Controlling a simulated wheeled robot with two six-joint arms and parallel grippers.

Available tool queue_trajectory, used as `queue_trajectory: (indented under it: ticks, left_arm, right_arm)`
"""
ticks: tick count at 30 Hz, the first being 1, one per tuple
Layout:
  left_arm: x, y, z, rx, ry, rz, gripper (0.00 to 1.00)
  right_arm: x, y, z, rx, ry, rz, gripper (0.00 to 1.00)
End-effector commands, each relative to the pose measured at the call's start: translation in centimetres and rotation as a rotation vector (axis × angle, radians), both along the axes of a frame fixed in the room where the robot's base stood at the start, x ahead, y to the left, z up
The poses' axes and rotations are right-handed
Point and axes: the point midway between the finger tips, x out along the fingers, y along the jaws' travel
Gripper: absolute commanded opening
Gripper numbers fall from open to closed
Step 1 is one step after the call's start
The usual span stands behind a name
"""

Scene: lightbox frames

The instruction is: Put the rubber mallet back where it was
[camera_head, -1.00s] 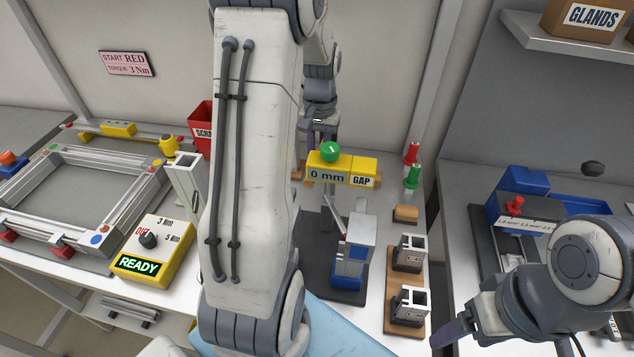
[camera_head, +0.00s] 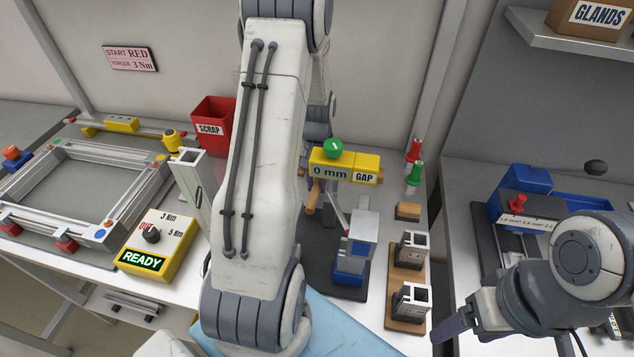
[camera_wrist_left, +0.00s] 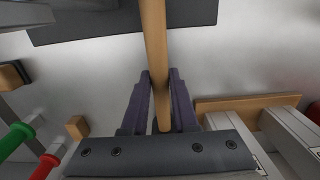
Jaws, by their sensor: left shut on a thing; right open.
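The rubber mallet shows only as a wooden handle (camera_wrist_left: 154,40). It runs up through the left wrist view between the fingers of my left gripper (camera_wrist_left: 160,90), which is shut on it. The mallet's head is not visible. In the head view a piece of the wooden handle (camera_head: 313,193) shows just left of the yellow gap gauge, partly behind my left arm. My left gripper is mostly hidden there. My right gripper (camera_head: 447,330) is at the lower right, open and apart from the mallet, with a dark finger visible.
The gap gauge (camera_head: 332,170) with a green knob stands near the handle. A grey-blue fixture (camera_head: 356,245) on a dark plate and a wooden block with metal profiles (camera_head: 407,263) stand in front. A red scrap bin (camera_head: 213,115) and torque box (camera_head: 157,245) are left.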

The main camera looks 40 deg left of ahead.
Motion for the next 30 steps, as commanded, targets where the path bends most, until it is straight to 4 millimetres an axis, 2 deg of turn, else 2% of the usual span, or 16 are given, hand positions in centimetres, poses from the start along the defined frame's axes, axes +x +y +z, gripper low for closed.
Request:
queue_trajectory:
  ticks: [5, 6, 8, 20, 23, 30]
  left_arm:
    - [0.1, 0.0, -0.3, 0.001, -0.002, 0.0, 0.0]
    - [0.0, 0.0, -0.3, 0.0, 0.0, 0.0, 0.35]
    - [0.0, 0.0, -0.3, 0.0, 0.0, 0.0, 0.57]
    - [0.1, 0.1, 0.3, 0.001, -0.002, 0.0, 0.57]
    - [0.2, 0.1, 1.6, 0.002, -0.005, 0.0, 0.57]
    - [0.4, 0.2, 6.7, 0.003, -0.006, 0.0, 0.57]
  right_arm:
    - [0.0, 0.0, -0.2, 0.0, 0.0, 0.0, 0.74]
    - [0.0, 0.0, -0.2, 0.0, 0.0, 0.0, 0.74]
    - [0.0, 0.0, -0.1, 0.0, 0.0, 0.0, 0.74]
    - [0.0, 0.0, 0.0, 0.0, 0.0, 0.0, 0.74]
    - [0.0, 0.0, -0.2, 0.0, 0.0, 0.0, 0.74]
    - [0.0, 0.0, -0.6, 0.0, 0.0, 0.0, 0.74]
